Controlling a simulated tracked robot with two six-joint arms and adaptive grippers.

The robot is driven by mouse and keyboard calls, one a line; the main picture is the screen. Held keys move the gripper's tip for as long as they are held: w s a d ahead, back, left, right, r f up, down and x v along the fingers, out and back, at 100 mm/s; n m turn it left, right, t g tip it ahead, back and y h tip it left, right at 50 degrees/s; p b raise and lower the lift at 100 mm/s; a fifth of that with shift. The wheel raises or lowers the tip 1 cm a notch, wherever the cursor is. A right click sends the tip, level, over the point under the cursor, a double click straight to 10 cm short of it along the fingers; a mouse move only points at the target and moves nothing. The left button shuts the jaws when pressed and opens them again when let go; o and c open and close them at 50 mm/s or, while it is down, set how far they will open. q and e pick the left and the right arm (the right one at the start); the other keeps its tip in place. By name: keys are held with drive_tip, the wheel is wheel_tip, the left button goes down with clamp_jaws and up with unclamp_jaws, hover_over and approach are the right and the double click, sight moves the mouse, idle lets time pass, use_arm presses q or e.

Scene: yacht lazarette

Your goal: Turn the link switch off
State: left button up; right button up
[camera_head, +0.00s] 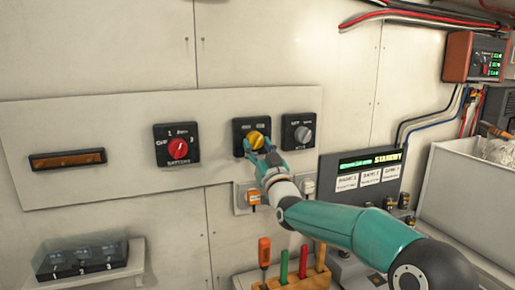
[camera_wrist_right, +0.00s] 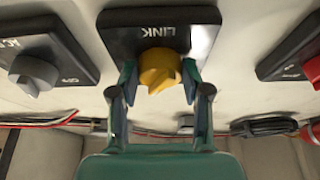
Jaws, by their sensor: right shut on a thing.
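The link switch is a yellow knob (camera_head: 255,139) on a black plate (camera_head: 240,125) on the wall panel. In the right wrist view the yellow knob (camera_wrist_right: 158,70) sits on its plate, which reads LINK upside down (camera_wrist_right: 120,32). My right gripper (camera_head: 257,150) reaches it from the lower right. In the wrist view the fingers of my right gripper (camera_wrist_right: 160,85) stand on either side of the knob, shut on it. The knob's exact pointing direction is hard to tell. My left gripper is not in view.
A red battery knob (camera_head: 178,149) is left of the link switch, and a grey knob (camera_head: 303,135) is close on its right. An orange plug (camera_head: 254,198) is just below. A rack with coloured-handled tools (camera_head: 299,278) and a display unit (camera_head: 360,175) stand lower.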

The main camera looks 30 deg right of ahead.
drive_tip(key=shift+d+f+n+y+b, duration=0.15)
drive_tip(key=shift+n+y+b, duration=0.55)
drive_tip(key=shift+n+b, duration=0.9)
drive_tip(key=shift+n+y, duration=0.4)
drive_tip(key=shift+n, duration=0.3)
drive_tip(key=shift+d+r+n+y+b, duration=0.15)
drive_tip(key=shift+n+y, duration=0.15)
drive_tip(key=shift+n, duration=0.3)
drive_tip(key=shift+a+r+n+y+b, duration=0.15)
drive_tip(key=shift+n+y, duration=0.15)
drive_tip(key=shift+n, duration=0.3)
drive_tip(key=n, duration=0.1)
drive_tip(key=n+y+p, duration=0.1)
drive_tip(key=shift+d+r+n, duration=0.15)
drive_tip(key=shift+d+n, duration=0.05)
drive_tip(key=shift+n, duration=0.1)
drive_tip(key=shift+s+r+n+g+y+p, duration=0.1)
drive_tip(key=shift+n+g+y+p, duration=0.2)
drive_tip(key=shift+n+y+p, duration=0.65)
drive_tip(key=n+y+p, duration=0.1)
drive_tip(key=n, duration=0.2)
drive_tip(key=shift+n+g+p, duration=0.3)
drive_tip(key=shift+n+g, duration=0.05)
drive_tip(key=shift+g, duration=0.05)
drive_tip(key=shift+n+p, duration=0.35)
drive_tip(key=shift+n, duration=0.25)
